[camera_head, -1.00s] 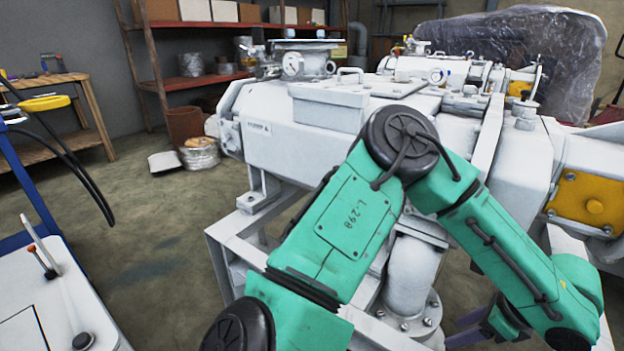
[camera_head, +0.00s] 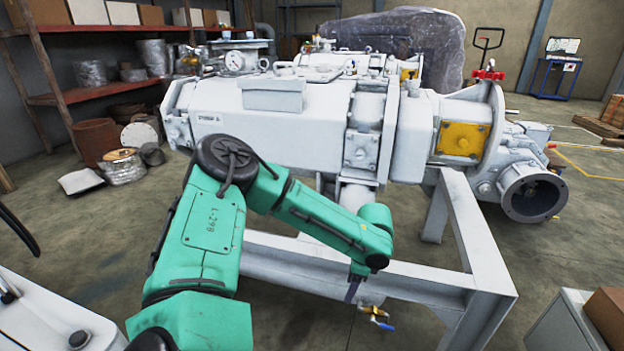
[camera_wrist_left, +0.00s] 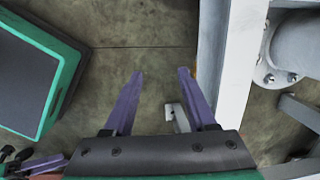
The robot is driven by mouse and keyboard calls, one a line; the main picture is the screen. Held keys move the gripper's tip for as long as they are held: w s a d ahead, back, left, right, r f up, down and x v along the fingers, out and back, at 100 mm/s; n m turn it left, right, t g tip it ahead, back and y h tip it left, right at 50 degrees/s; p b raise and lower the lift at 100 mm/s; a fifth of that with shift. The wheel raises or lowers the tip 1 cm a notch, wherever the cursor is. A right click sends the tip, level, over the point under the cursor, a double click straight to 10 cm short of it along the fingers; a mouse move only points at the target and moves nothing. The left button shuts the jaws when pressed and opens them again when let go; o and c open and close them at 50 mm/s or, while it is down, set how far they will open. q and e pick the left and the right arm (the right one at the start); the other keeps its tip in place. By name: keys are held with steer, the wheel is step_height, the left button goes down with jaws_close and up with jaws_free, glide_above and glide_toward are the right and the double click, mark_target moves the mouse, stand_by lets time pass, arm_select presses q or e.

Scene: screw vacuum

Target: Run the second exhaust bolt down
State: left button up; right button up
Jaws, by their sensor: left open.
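My left gripper (camera_head: 354,290) hangs low beside the white frame in the head view, mostly hidden by its own green arm. In the left wrist view its two purple fingers (camera_wrist_left: 161,73) are apart, with only floor between the tips. A grey pipe flange with bolt heads (camera_wrist_left: 268,78) is to the right of the fingers, beyond a white frame beam, and apart from them. I cannot tell which bolt is the second exhaust bolt. Purple finger-like parts at the lower left of the wrist view look like my right gripper (camera_wrist_left: 42,165); its opening is unclear.
The white vacuum pump (camera_head: 290,125) stands on a white steel frame (camera_head: 425,275). A brass valve with a blue handle (camera_head: 375,315) is near the gripper. An open round port (camera_head: 533,195) is at the right.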

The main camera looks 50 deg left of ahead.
arm_select(q)
steer(key=s+a+f+n+t+h, duration=0.1)
steer(key=s+a+f, duration=0.1)
steer(key=f, duration=0.4)
steer(key=s+a+f+n+t+h, duration=0.1)
steer(key=s+f+n, duration=0.1)
steer(key=s+f, duration=0.2)
steer(key=shift+s+a+f+h, duration=0.3)
steer(key=shift+s+a+f, duration=0.1)
steer(key=shift+f, duration=0.6)
